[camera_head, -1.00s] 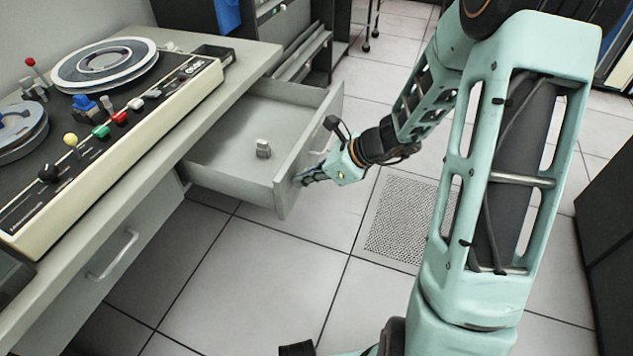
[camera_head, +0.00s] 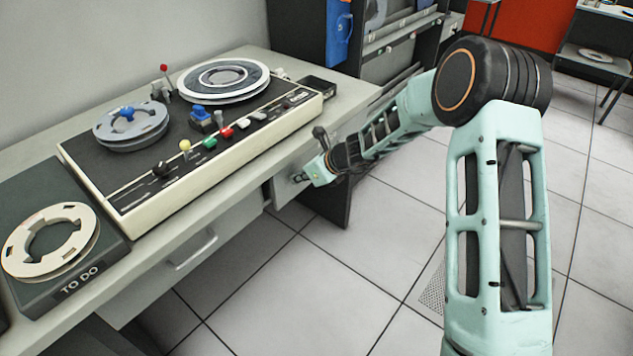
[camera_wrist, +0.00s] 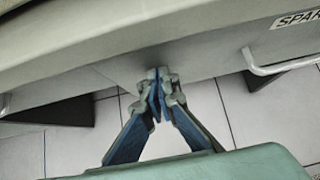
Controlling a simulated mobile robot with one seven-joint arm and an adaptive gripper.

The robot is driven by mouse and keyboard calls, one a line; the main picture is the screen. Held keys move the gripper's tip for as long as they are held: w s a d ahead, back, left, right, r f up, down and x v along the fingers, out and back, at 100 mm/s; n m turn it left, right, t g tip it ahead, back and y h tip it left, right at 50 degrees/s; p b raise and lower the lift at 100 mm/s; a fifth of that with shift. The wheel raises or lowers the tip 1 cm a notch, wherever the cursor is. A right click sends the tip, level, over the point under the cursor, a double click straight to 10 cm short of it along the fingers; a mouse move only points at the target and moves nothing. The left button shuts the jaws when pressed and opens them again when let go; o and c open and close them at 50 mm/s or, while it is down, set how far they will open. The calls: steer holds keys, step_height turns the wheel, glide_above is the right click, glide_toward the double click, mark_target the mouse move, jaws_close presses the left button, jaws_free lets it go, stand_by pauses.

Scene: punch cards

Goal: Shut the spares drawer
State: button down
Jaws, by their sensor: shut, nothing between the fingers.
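The grey spares drawer (camera_head: 286,190) is under the desk's front edge in the head view, with its front close to the desk and no open interior showing. Whether it is fully flush I cannot tell. In the wrist view its front (camera_wrist: 212,62) carries a cut-off label reading "SPAR" (camera_wrist: 296,19) and a pale bar handle (camera_wrist: 281,67). My gripper (camera_head: 300,178) is shut and empty at the drawer front, left of the handle in the wrist view (camera_wrist: 157,80). The fingertips look against or very near the panel; exact contact is unclear.
A tape-reel console (camera_head: 205,140) and a "TO DO" stand (camera_head: 75,262) sit on the desk (camera_head: 160,222). Another drawer with a bar handle (camera_head: 190,252) is to the left. A dark rack (camera_head: 395,35) stands behind. The tiled floor (camera_head: 300,290) in front is clear.

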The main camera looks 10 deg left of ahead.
mark_target(290, 172)
steer(key=a, duration=0.1)
steer(key=w+a+p, duration=0.1)
steer(key=shift+w+a, duration=0.25)
steer(key=shift+a, duration=0.05)
steer(key=shift+w+a+r, duration=0.15)
steer(key=shift+a, duration=0.05)
steer(key=shift+a+r, duration=0.1)
